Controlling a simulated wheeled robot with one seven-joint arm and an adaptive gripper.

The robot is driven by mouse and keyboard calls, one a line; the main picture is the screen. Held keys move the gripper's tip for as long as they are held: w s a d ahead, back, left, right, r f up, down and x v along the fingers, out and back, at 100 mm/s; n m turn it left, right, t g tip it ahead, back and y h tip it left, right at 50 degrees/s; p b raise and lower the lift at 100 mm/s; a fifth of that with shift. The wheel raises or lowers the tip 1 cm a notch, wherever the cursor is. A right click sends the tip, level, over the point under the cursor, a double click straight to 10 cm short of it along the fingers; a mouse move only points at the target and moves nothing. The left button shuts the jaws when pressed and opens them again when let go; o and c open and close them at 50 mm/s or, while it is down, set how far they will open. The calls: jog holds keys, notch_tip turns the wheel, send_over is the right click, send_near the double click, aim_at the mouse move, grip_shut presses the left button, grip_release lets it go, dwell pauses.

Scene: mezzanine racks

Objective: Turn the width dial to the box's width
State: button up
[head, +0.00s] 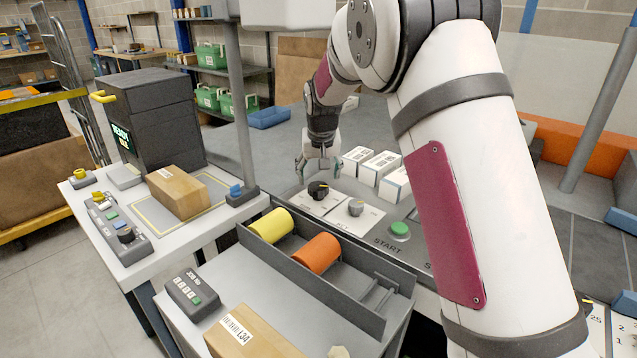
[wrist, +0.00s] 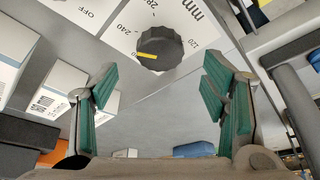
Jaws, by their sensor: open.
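The black width dial (head: 318,190) sits on a white plate on the grey panel. In the wrist view the dial (wrist: 160,48) has a yellow pointer mark on its left side; the printed scale shows mm, 120, 240 and a partly hidden 28-something. The exact reading is unclear. My gripper (head: 321,164) is open above the dial. In the wrist view my gripper's (wrist: 160,88) green-padded fingers stand wide apart, nothing between them, with the dial beyond them. A cardboard box (head: 178,192) lies inside a yellow outline on the left table; another box (head: 252,334), with a label, lies on the near bench.
A grey knob (head: 356,207) and a green START button (head: 400,229) sit right of the dial. White cartons (head: 380,166) stand behind them. A trough holds a yellow roll (head: 270,226) and an orange roll (head: 314,253). A dark machine (head: 150,118) displays READY.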

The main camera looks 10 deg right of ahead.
jog(key=v, duration=0.6)
jog(key=shift+s+r, duration=0.1)
jog(key=shift+s, duration=0.05)
jog(key=s+r+p, duration=0.1)
jog(key=s+r, duration=0.3)
jog(key=s, duration=0.3)
jog(key=s+d+r+p, duration=0.1)
jog(key=s+r+p, duration=0.1)
jog(key=s+r, duration=0.45)
jog(key=s+r+p, duration=0.1)
jog(key=s+r, duration=0.2)
jog(key=s, duration=0.6)
jog(key=s+n+p, duration=0.1)
jog(key=s+p, duration=0.3)
jog(key=s, duration=2.1)
jog(key=shift+f+n+y, duration=0.25)
jog(key=shift+n+y, duration=0.05)
jog(key=shift+n, duration=0.1)
